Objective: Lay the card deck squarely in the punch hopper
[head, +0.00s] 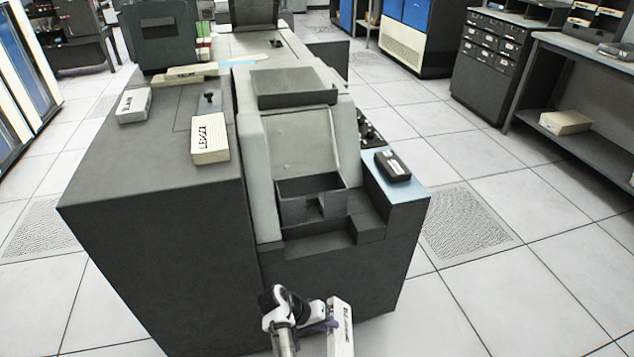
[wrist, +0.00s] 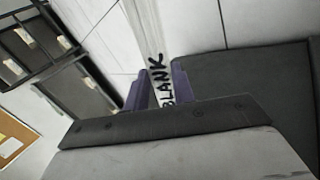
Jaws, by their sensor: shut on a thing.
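My gripper (head: 328,326) is shut on a white card deck (head: 341,332) in front of the machine, low and right of centre in the head view. In the wrist view, my gripper's purple fingers (wrist: 160,92) are on either side of the deck (wrist: 163,75), which reads "BLANK". The deck is held on edge, well apart from the machine. The dark open-topped bin (head: 295,211) at the foot of the machine's pale sloped panel looks like the hopper. Its floor is partly hidden by its front wall.
A "LEDGER" deck (head: 210,140) and another pale deck (head: 134,106) lie on the machine's left top (head: 130,160). A black box (head: 392,167) sits on the right-hand ledge (head: 408,190). A shelf with a cream box (head: 565,122) stands at right. The floor between is clear.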

